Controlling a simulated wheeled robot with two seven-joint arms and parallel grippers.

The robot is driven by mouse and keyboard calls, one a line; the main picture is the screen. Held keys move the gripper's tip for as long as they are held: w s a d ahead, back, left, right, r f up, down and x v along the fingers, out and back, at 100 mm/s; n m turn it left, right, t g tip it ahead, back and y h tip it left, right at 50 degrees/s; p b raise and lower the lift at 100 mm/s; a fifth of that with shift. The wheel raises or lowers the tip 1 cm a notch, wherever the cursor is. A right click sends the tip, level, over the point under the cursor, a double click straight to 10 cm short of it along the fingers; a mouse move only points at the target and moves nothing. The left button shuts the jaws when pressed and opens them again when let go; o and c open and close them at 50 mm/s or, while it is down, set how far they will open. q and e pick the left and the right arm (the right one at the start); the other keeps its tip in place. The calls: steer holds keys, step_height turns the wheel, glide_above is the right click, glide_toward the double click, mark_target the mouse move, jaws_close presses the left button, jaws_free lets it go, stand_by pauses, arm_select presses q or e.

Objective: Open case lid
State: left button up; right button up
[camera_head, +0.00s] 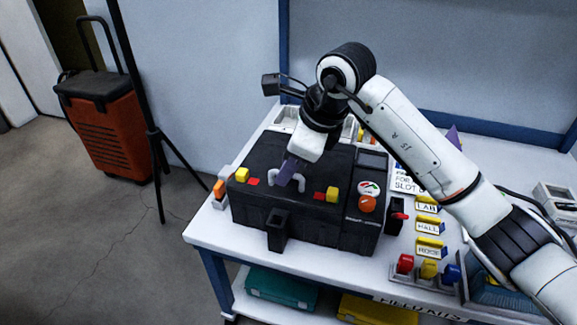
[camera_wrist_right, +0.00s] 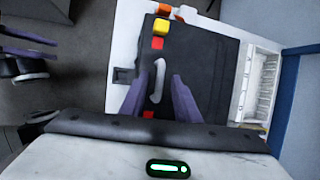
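The black case (camera_head: 310,228) stands on the white table with its lid (camera_head: 325,165) down. A pale grey handle (camera_head: 301,183) is at the front edge of the lid, between two yellow latch blocks, one on the left (camera_head: 242,174) and one on the right (camera_head: 332,194). My right gripper (camera_head: 287,174) points down at the handle. In the right wrist view its purple fingers (camera_wrist_right: 158,95) are apart, one on each side of the handle (camera_wrist_right: 159,78), with gaps visible; I cannot tell how deep they reach.
An orange knob (camera_head: 367,204) and a dial are on the case's right part. Labelled yellow blocks (camera_head: 428,227) and coloured knobs (camera_head: 428,268) stand to its right. A tripod (camera_head: 156,130) and a red wheeled box (camera_head: 105,130) are on the floor at left.

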jaws_close()
stand_by(0.3)
